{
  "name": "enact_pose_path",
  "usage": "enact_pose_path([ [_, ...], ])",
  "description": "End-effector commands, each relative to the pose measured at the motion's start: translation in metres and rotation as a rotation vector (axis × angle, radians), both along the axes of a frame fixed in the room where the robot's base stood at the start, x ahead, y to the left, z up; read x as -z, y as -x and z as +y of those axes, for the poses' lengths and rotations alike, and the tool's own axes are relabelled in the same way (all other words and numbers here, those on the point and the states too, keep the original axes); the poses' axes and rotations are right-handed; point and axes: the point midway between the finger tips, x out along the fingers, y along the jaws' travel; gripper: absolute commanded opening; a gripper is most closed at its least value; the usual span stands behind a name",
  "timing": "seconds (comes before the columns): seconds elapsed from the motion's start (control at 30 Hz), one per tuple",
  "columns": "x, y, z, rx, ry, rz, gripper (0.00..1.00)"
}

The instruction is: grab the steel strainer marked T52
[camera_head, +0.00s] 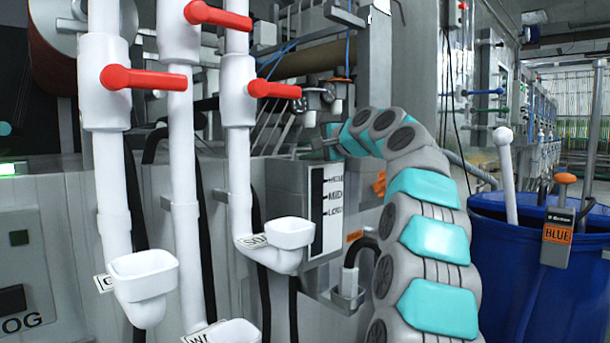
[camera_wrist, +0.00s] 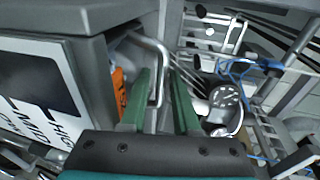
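My gripper (camera_wrist: 163,78) is open, with its two green fingers apart. In the wrist view a bent steel rod (camera_wrist: 162,62), which looks like a handle, runs down between the fingers; I cannot tell whether it touches them. An orange tag (camera_wrist: 118,95) with partly hidden lettering is just left of the left finger. I cannot read T52 on it, and no strainer bowl shows clearly. In the head view my gripper (camera_head: 328,147) is small and partly hidden by my arm, above the level box.
White pipes with red valve handles (camera_head: 145,78) and white funnels (camera_head: 274,232) are at left. Metal racks (camera_wrist: 210,30) lie beyond the fingers.

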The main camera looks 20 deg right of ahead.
Motion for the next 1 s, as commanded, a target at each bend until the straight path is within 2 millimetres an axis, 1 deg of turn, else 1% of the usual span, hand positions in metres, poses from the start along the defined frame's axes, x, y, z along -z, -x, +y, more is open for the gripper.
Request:
enact_pose_path([
  [0.07, 0.0006, -0.0031, 0.0005, 0.0, 0.0, 0.0, 0.3],
  [0.27, 0.0003, -0.0029, 0.0009, 0.0, 0.0, -0.001, 0.3],
  [0.5, 0.0003, -0.0027, 0.001, 0.0, 0.0, 0.0, 0.03],
  [0.53, 0.0003, -0.0027, 0.001, 0.0, 0.0, 0.0, 0.0],
  [1.0, 0.0008, -0.0028, 0.001, -0.001, 0.0, 0.001, 0.0],
])
